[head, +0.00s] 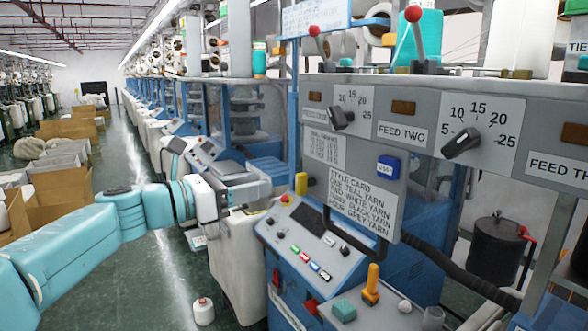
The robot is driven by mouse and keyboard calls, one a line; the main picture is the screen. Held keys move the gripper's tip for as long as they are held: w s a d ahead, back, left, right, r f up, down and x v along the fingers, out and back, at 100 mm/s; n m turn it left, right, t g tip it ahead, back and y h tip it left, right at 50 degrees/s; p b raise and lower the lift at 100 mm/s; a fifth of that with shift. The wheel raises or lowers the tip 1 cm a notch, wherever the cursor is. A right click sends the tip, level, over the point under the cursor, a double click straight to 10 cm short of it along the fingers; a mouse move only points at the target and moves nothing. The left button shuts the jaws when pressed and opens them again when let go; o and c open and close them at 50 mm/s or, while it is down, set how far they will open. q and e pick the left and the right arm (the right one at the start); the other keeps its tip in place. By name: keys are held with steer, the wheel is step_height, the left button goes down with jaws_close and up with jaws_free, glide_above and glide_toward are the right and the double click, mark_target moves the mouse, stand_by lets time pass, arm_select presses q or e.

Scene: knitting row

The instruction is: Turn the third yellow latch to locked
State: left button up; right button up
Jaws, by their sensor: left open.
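A small yellow block-like latch (301,183) sits on the left edge of the grey front panel, beside the style card. I cannot tell which of these, if either, is the third latch, nor read a locked mark. My left arm reaches in from the left. Its gripper (262,194) is open and empty, just left of the yellow latch and apart from it. Its fingers are small against the machine behind. My right gripper is not in view.
The grey panel holds black dials (462,143) and a style card (362,200). A black hose (460,270) runs at the right.

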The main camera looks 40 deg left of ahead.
mark_target(297, 176)
arm_select(q)
steer(key=p+x, duration=0.2)
steer(key=x, duration=0.7)
steer(key=shift+w, duration=0.1)
steer(key=shift+w+f, duration=0.1)
steer(key=shift+w, duration=0.1)
steer(key=shift+w, duration=0.1)
steer(key=shift+c, duration=0.3)
jaws_close()
